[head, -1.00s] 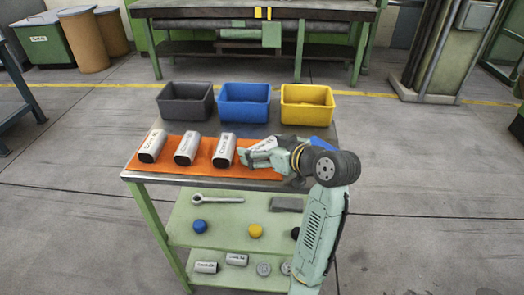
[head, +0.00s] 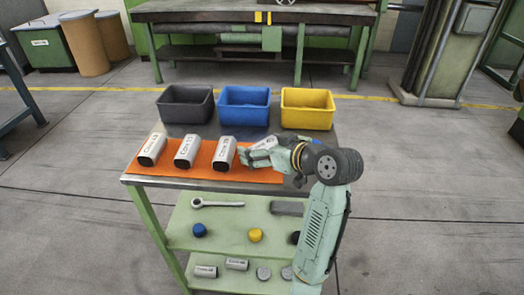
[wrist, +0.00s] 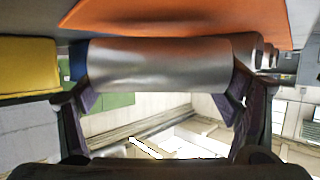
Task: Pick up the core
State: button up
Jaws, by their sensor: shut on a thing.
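Several silver cores with handwritten labels are on the orange mat (head: 205,172) on the cart top. Three stand out clearly: the left core (head: 152,148), the middle core (head: 187,150) and the right core (head: 223,152). My gripper (head: 257,156) is just right of them, shut on another core (head: 264,143), which it partly hides. In the wrist view this held core (wrist: 160,65) lies crosswise between my two fingers, close to the mat. I cannot tell whether it still touches the mat.
A black bin (head: 186,118), a blue bin (head: 244,119) and a yellow bin (head: 307,121) stand behind the mat. The shelves below hold a wrench (head: 217,203), balls, smaller cores and other parts. A workbench (head: 250,12) stands in the background.

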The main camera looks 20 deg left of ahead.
notch_tip(320, 180, up, 2)
jog(key=shift+r+b, duration=0.1)
jog(key=shift+b, duration=0.2)
jog(key=s+d+r+b, duration=0.1)
jog(key=s+d+b, duration=0.1)
jog(key=s+d, duration=0.9)
jog(key=shift+d+r, duration=0.2)
jog(key=shift+r, duration=0.05)
